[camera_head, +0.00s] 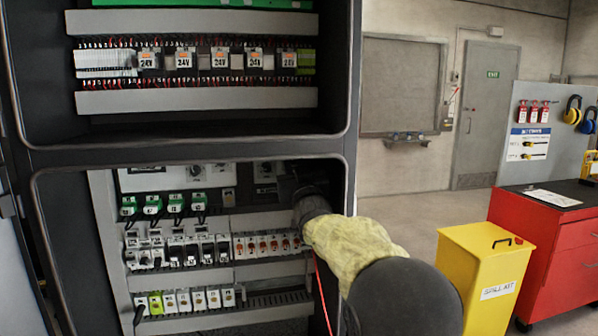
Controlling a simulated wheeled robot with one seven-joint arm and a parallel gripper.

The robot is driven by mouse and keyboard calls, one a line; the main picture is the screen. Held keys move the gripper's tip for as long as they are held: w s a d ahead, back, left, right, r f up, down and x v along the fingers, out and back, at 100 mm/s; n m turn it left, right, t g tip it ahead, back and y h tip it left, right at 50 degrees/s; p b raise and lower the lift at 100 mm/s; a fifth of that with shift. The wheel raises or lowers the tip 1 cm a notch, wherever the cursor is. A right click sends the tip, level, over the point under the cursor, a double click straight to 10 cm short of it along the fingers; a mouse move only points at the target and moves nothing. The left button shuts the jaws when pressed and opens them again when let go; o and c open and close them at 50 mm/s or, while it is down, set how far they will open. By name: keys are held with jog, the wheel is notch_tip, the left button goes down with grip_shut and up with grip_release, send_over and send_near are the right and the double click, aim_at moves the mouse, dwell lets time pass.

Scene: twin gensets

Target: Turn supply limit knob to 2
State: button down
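My arm reaches from the lower right into the lower opening of the dark cabinet (190,152). My gripper (292,186) is a dark shape at the upper right of the panel inside, in deep shadow. Its fingers do not show clearly, so I cannot tell whether it is open or shut, or whether it touches anything. No supply limit label or number is readable. Any knob right at my gripper is hidden behind it.
Green-topped terminals (164,205), breakers (180,250) and small red-marked units (268,245) fill the rows below. A thin red cable (322,290) hangs below my arm. A yellow bin (484,275) and red cabinet (553,245) stand right. Open floor lies behind.

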jog(key=shift+d+r, duration=0.1)
jog(key=shift+r, duration=0.05)
jog(key=c, duration=1.3)
grip_release()
jog(key=shift+w, duration=0.15)
jog(key=shift+f, duration=0.2)
